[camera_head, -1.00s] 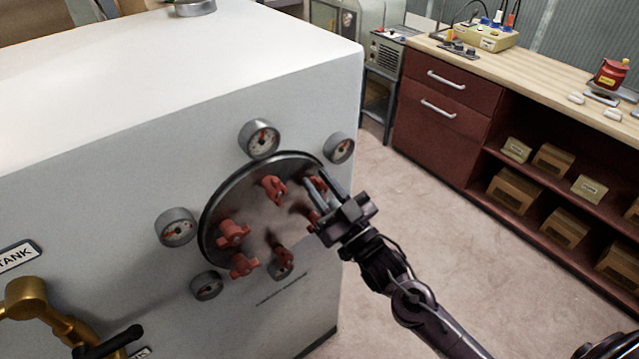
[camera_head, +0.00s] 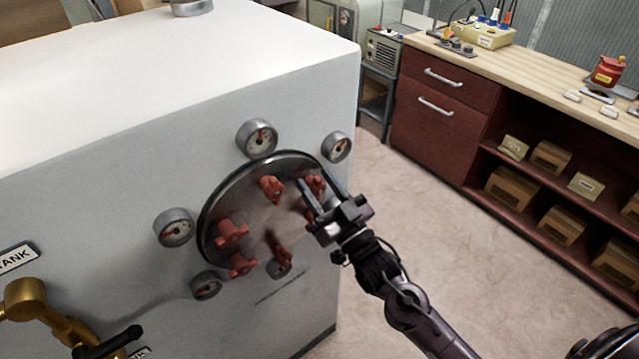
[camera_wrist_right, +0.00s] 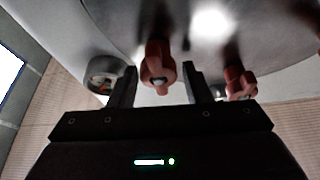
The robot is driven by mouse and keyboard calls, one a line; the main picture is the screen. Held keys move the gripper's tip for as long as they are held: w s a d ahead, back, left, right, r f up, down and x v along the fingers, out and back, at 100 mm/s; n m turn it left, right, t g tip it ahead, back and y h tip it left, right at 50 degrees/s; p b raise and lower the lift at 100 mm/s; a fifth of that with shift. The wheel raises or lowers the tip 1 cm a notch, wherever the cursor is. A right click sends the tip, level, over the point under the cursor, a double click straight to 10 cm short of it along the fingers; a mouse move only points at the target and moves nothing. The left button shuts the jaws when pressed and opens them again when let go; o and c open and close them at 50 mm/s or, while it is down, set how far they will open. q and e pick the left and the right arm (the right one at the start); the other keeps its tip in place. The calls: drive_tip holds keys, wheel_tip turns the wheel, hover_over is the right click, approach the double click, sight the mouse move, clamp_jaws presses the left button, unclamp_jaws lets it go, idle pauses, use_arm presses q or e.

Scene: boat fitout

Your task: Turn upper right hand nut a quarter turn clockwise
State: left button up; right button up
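A round steel hatch cover (camera_head: 255,215) with several red nuts is on the side of the white tank. The upper right nut (camera_head: 316,186) is at the cover's right edge. My right gripper (camera_head: 320,188) is open at this nut, one finger on each side. In the right wrist view a red nut (camera_wrist_right: 158,66) stands between the two fingers (camera_wrist_right: 158,85), with gaps on both sides. The upper nut (camera_head: 271,188), left nut (camera_head: 231,233), lower left nut (camera_head: 242,265) and bottom nut (camera_head: 278,250) are clear of the gripper. My left gripper is out of view.
Gauges surround the cover, including a top gauge (camera_head: 257,139), a right gauge (camera_head: 337,147) and a left gauge (camera_head: 174,228). A brass valve (camera_head: 40,305) with a black handle is at lower left. A workbench (camera_head: 540,75) with shelves stands at right. Open floor lies between.

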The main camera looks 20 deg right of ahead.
drive_tip(key=shift+r, duration=0.1)
drive_tip(key=b+v, duration=0.2)
drive_tip(key=v, duration=0.5)
drive_tip(key=shift+s+b, duration=0.35)
drive_tip(key=shift+d+f, duration=0.15)
drive_tip(key=shift+f, duration=0.05)
